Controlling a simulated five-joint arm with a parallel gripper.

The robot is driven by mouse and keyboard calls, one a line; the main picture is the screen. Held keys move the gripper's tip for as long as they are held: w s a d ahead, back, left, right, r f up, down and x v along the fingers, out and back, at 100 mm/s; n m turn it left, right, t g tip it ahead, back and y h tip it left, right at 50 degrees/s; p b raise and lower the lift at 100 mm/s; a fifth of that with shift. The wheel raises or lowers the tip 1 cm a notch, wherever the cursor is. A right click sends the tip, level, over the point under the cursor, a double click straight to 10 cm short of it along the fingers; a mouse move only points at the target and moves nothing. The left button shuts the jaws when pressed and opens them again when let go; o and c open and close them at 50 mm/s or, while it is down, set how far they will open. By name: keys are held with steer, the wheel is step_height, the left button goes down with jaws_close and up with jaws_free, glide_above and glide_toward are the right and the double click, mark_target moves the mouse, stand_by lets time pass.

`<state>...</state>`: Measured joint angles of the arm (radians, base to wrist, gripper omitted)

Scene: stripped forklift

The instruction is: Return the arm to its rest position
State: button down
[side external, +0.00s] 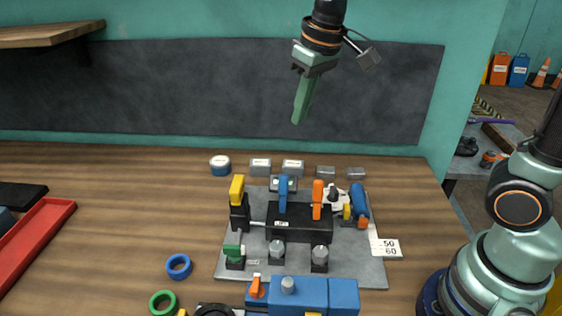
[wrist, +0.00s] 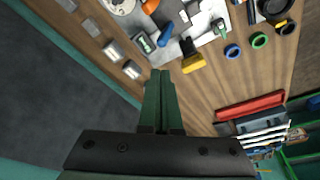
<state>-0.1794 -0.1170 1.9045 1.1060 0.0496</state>
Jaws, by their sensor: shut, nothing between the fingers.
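My gripper (side external: 298,118) hangs in the air above the back of the workbench, in front of the dark wall panel. Its green fingers point down and are shut together with nothing between them. In the wrist view the closed fingers of my gripper (wrist: 160,76) reach up to the middle of the picture. Below and in front of it, the grey plate (side external: 232,262) carries a black block (side external: 300,243) with yellow, blue and orange levers. The gripper is well apart from all of these.
A blue ring (side external: 179,267) and a green ring (side external: 162,302) lie left of the plate. A red tray (side external: 40,240) lies far left. A wooden shelf (side external: 45,35) juts out upper left.

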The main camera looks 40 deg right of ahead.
steer(key=s+d+f+m+t, duration=0.1)
steer(key=s+d+f+t, duration=0.1)
steer(key=s+d, duration=0.5)
steer(key=shift+s+f+t, duration=0.2)
steer(key=shift+s+t, duration=0.2)
steer(key=shift+s, duration=0.9)
